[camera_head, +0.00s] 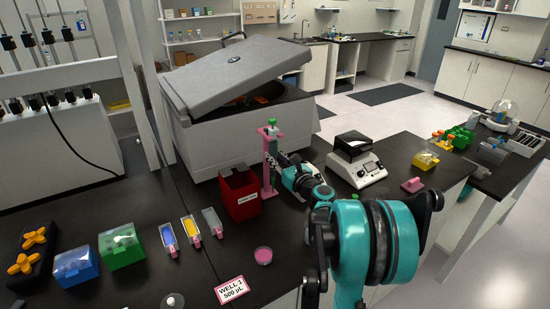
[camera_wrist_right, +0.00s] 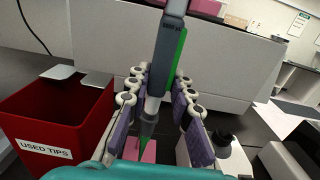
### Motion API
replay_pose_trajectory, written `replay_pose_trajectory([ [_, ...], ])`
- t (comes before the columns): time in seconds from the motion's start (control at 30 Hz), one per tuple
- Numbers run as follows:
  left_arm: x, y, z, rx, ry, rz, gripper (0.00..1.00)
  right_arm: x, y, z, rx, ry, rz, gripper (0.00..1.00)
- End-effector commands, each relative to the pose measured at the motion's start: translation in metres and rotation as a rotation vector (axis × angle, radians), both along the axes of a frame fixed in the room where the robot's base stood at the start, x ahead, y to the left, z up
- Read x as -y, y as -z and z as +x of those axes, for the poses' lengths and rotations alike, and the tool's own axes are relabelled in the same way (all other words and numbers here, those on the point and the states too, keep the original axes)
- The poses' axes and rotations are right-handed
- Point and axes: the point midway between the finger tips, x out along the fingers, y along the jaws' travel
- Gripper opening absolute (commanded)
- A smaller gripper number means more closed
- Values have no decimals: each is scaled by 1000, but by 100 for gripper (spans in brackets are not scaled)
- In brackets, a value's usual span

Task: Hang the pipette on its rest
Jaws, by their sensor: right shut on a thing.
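The pipette, grey with a green strip and a green tip end, stands nearly upright between the purple-padded fingers of my right gripper (camera_wrist_right: 158,105). My right gripper is shut on the pipette (camera_wrist_right: 167,60). In the head view the gripper (camera_head: 284,160) is at the pink rest (camera_head: 267,165), and the pipette's green top (camera_head: 272,122) shows at the rest's upper end. A pink part of the rest (camera_wrist_right: 148,151) shows below the pipette in the wrist view. I cannot tell whether the pipette touches the rest. My left gripper is out of view.
A red used-tips bin (camera_head: 240,194) stands just left of the rest. A large grey machine with a raised lid (camera_head: 235,75) is behind it. A white device (camera_head: 355,165) stands to the right.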

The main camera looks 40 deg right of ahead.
Motion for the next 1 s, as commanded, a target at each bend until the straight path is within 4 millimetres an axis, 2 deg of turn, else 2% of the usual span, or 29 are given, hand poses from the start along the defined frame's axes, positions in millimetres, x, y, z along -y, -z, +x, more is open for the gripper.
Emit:
replay_pose_trajectory([
  [0.37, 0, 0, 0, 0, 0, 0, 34, 0, 1, 0, -1, -1, -2, 13],
  [0.4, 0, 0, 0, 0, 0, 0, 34, 0, 1, 0, -1, -1, -2, 24],
  [0.5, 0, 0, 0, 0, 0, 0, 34, 0, 1, 0, -1, -1, -2, 45],
  [0.83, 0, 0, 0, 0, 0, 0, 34, 0, 0, -3, -1, 0, -1, 45],
  [1.0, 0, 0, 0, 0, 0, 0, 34, -2, 0, -25, -1, 2, -1, 45],
])
